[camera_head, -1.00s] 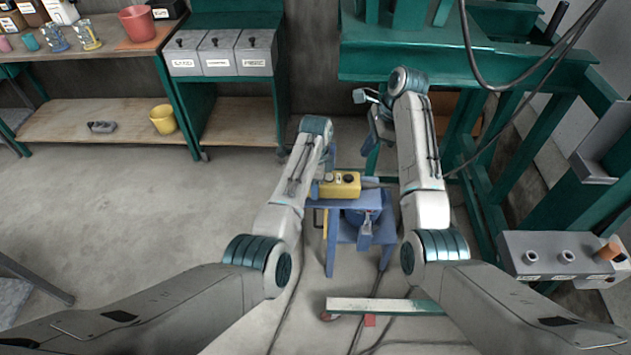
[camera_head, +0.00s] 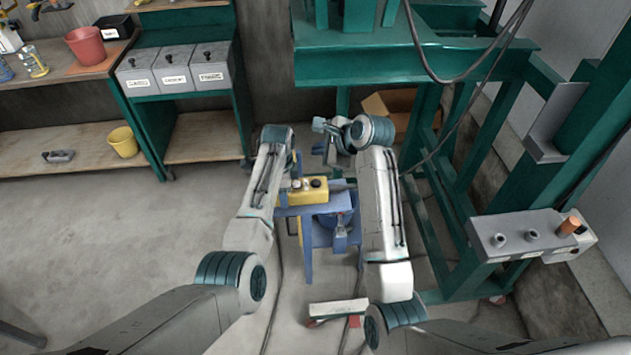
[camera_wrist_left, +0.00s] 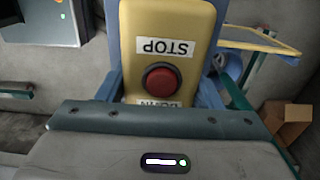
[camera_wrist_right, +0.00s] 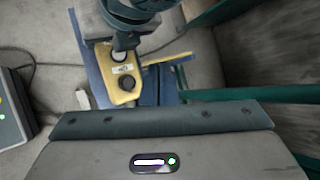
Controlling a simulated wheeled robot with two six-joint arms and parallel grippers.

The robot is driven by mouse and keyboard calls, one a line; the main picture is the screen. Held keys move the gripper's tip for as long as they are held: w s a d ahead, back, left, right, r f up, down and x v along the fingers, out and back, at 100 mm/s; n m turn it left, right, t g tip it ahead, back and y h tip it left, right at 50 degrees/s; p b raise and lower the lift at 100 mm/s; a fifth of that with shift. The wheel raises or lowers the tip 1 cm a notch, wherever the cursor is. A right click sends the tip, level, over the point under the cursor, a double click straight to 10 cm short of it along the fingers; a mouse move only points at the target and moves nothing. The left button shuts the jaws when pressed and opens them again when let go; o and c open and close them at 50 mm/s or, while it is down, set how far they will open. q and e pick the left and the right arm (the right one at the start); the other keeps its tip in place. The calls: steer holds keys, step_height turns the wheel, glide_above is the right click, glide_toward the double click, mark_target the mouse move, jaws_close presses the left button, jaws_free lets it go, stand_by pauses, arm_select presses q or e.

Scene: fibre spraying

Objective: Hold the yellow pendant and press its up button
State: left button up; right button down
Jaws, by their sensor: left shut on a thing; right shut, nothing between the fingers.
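The yellow pendant (camera_head: 312,192) is at the blue stand, below and between my two wrists. In the left wrist view the pendant (camera_wrist_left: 165,30) fills the top middle, with a red button, an upside-down STOP label and a partly hidden DOWN label. My left gripper (camera_head: 287,186) is shut on the pendant; its fingertips are mostly hidden. In the right wrist view the pendant (camera_wrist_right: 127,97) shows dark round buttons and a small white label, too small to read surely. My right gripper (camera_head: 327,140) is shut and empty, behind and above the pendant, apart from it.
The blue stand (camera_head: 322,228) is under the pendant. A green steel frame (camera_head: 440,65) with hanging cables stands at the right. A grey control box (camera_head: 520,236) is at the lower right. Shelves (camera_head: 60,135) line the left wall. Floor at left is clear.

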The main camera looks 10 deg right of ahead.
mark_target(319, 183)
steer(key=shift+f, duration=0.1)
steer(key=shift+f, duration=4.35)
steer(key=shift+f, duration=0.4)
